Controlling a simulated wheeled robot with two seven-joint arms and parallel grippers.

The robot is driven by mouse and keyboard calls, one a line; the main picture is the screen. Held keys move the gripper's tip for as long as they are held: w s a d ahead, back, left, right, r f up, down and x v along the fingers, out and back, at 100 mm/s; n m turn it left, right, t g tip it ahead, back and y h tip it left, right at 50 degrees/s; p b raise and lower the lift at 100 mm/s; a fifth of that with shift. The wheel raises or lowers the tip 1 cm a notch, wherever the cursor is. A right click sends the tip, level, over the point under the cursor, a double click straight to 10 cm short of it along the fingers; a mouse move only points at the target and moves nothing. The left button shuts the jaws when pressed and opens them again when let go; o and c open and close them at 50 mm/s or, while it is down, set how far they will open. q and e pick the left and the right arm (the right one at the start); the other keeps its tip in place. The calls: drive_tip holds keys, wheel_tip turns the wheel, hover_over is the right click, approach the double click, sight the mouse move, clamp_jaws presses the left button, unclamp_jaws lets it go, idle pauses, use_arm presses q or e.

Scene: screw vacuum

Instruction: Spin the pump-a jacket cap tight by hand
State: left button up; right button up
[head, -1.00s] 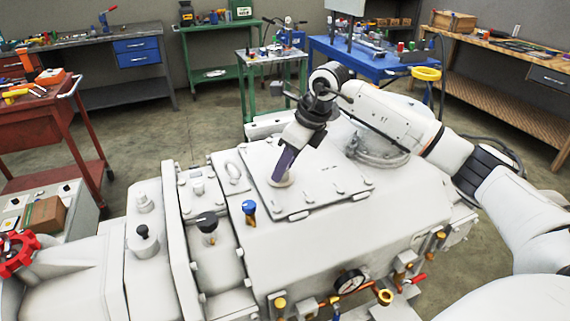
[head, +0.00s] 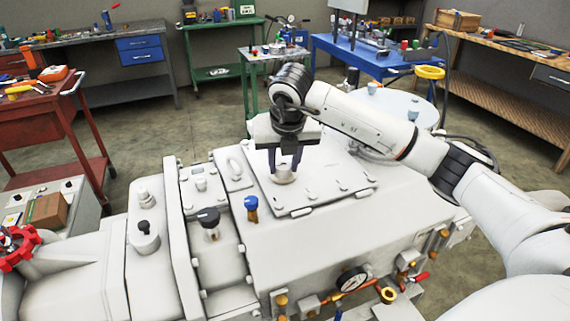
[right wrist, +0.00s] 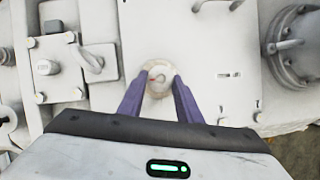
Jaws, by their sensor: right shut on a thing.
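The jacket cap (head: 284,177) is a small pale round cap on the flat cover plate on top of the white pump (head: 330,240). My right gripper (head: 285,172) reaches down from above, its two dark purple fingers on either side of the cap. In the right wrist view the cap (right wrist: 158,80) sits between the fingertips, with a small red mark on its left. The right gripper is shut on the cap. My left gripper is in none of the views.
A blue-topped valve (head: 251,207) and a black knob (head: 209,222) stand on the pump left of the plate. A pressure gauge (head: 352,281) and brass fittings line its front. A red handwheel (head: 18,248) is at far left. Workbenches stand behind, apart from the pump.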

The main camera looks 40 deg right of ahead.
drive_tip(key=m, duration=0.2)
drive_tip(key=m+h, duration=0.1)
drive_tip(key=m+g, duration=0.1)
drive_tip(key=m, duration=0.1)
drive_tip(key=shift+w+a+r+m+h, duration=0.2)
drive_tip(key=shift+w+m+h, duration=0.1)
drive_tip(key=shift+h, duration=0.1)
idle(0.4)
drive_tip(key=o, duration=1)
drive_tip(key=shift+c, duration=0.2)
drive_tip(key=shift+o, duration=0.5)
drive_tip(key=shift+f, duration=0.1)
drive_tip(key=p+v, duration=0.1)
drive_tip(key=v, duration=0.9)
drive_tip(key=shift+r, duration=0.25)
drive_tip(key=shift+w, duration=0.1)
